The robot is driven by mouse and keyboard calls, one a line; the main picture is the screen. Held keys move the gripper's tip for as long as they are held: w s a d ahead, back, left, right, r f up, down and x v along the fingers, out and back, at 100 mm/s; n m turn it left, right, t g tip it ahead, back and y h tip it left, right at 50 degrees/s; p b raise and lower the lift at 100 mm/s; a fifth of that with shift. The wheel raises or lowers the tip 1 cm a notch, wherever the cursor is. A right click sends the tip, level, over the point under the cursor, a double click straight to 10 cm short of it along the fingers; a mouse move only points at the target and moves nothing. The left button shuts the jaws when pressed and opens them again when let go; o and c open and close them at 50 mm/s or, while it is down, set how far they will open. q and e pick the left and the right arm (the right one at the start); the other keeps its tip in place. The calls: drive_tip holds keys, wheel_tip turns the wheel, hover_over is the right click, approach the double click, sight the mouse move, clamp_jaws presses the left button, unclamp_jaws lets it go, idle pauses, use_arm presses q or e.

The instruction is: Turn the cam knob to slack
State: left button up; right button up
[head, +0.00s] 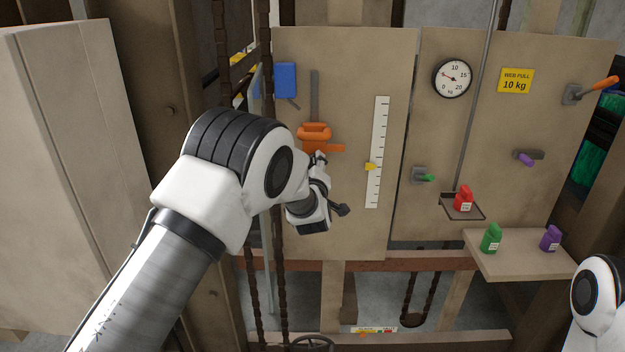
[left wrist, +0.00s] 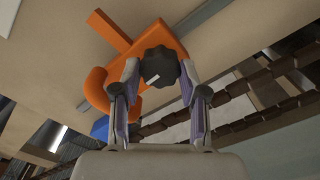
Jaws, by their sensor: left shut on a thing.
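The cam knob (left wrist: 159,66) is a dark, lobed knob with a short white mark on its face. It sits on an orange bracket (left wrist: 105,90), which is mounted on the panel and also shows in the head view (head: 314,133). My left gripper (left wrist: 159,78) has one finger on each side of the knob and is shut on it. In the head view my left gripper (head: 320,158) is just below the orange bracket and hides the knob. The white mark points toward the lower left in the left wrist view. My right gripper is not in view.
A white scale (head: 377,152) with a yellow pointer (head: 370,167) stands right of my left gripper. A round dial (head: 452,78) is farther right. Red (head: 463,199), green (head: 491,238) and purple (head: 550,238) weights stand at the right. A blue block (head: 285,80) is above.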

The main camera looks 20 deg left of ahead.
use_arm(q)
drive_tip(key=shift+n+b, duration=4.2)
drive_tip(key=shift+b, duration=1.25)
drive_tip(key=shift+w+r, duration=0.1)
drive_tip(key=o, duration=1.1)
drive_tip(key=shift+d, duration=0.1)
drive_tip(key=shift+o, duration=0.2)
drive_tip(key=shift+w+d+f, duration=0.15)
drive_tip(key=shift+w+f, duration=0.1)
drive_tip(key=v, duration=0.7)
drive_tip(key=shift+s, duration=0.25)
